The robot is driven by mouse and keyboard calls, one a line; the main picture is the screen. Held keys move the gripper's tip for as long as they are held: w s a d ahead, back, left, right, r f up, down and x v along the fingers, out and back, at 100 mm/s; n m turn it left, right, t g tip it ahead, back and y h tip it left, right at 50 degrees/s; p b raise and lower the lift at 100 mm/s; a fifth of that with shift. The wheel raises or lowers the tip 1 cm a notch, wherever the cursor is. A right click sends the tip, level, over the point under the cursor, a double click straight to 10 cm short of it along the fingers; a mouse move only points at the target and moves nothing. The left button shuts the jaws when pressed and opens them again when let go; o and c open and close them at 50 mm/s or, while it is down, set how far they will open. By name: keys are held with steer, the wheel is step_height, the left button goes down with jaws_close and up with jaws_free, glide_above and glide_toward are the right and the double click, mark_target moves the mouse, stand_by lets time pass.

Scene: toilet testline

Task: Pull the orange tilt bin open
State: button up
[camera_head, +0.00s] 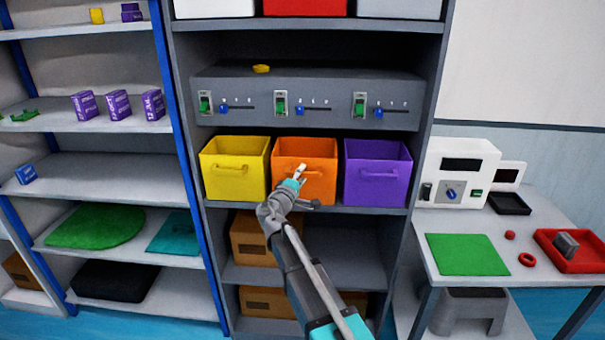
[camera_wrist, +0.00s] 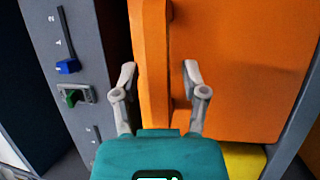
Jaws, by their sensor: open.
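The orange tilt bin (camera_head: 318,160) stands in the middle of a shelf row, between a yellow bin and a purple bin. Its front carries an orange handle (camera_wrist: 151,60), a bar that runs up and down in the wrist view; the arm partly hides it in the head view. My gripper (camera_head: 298,175) is in front of the orange bin's face. In the wrist view my gripper (camera_wrist: 159,72) is open, with one finger on each side of the handle bar. I cannot tell whether the fingers touch the handle.
The yellow bin (camera_head: 236,165) is close on the left and the purple bin (camera_head: 377,170) on the right. A grey panel (camera_head: 305,88) with switches and sliders is above. Brown boxes (camera_head: 251,240) sit below. A table (camera_head: 562,205) stands at the right.

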steer(key=shift+w+d, duration=0.1)
steer(key=shift+w, duration=0.15)
jaws_close()
stand_by(0.3)
